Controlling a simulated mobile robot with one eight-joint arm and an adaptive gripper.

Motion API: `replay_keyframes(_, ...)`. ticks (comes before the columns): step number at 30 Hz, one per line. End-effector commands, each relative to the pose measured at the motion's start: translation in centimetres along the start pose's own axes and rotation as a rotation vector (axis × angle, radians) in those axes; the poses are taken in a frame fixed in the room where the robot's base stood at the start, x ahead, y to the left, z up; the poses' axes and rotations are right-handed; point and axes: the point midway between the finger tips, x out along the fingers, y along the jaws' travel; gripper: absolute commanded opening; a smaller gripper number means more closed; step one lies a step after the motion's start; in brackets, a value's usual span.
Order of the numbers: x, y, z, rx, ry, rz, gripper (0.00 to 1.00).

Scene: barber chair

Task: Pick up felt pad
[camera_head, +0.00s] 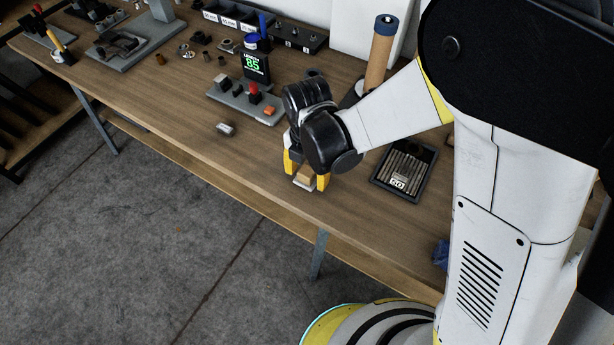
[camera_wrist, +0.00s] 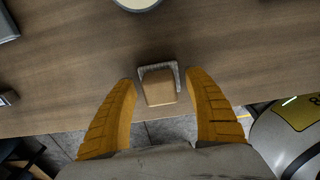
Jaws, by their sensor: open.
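The likely felt pad (camera_wrist: 159,85) is a small tan block with a grey, fuzzy-looking border along its top and right side in the wrist view. It lies on the wooden bench near the front edge. In the head view the pad (camera_head: 305,181) shows tan with a pale lower edge, partly hidden by my gripper. My gripper (camera_head: 306,177) points down over it with yellow fingers open. In the wrist view my gripper (camera_wrist: 163,84) has one finger on each side of the pad, with a gap on both sides; the right gap looks smaller.
A dark tray of rods (camera_head: 404,170) lies right of my gripper on the bench (camera_head: 180,105). A grey fixture with a red knob (camera_head: 247,100) and a display reading 85 (camera_head: 256,67) stand behind. A small metal piece (camera_head: 226,129) lies left, with bare wood around it.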

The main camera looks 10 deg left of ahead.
Motion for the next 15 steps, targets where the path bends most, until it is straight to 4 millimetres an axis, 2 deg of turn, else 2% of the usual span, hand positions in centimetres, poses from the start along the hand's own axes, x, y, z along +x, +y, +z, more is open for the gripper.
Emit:
replay_keyframes(2, -0.11, -0.01, 0.00, 0.000, 0.000, 0.000, 0.61)
replay_keyframes(6, -0.12, -0.01, 0.00, 0.000, 0.000, 0.000, 0.20)
replay_keyframes(8, -0.12, -0.01, 0.00, 0.000, 0.000, 0.000, 0.05)
replay_keyframes(15, -0.10, -0.03, -0.01, 0.000, 0.000, 0.000, 0.04)
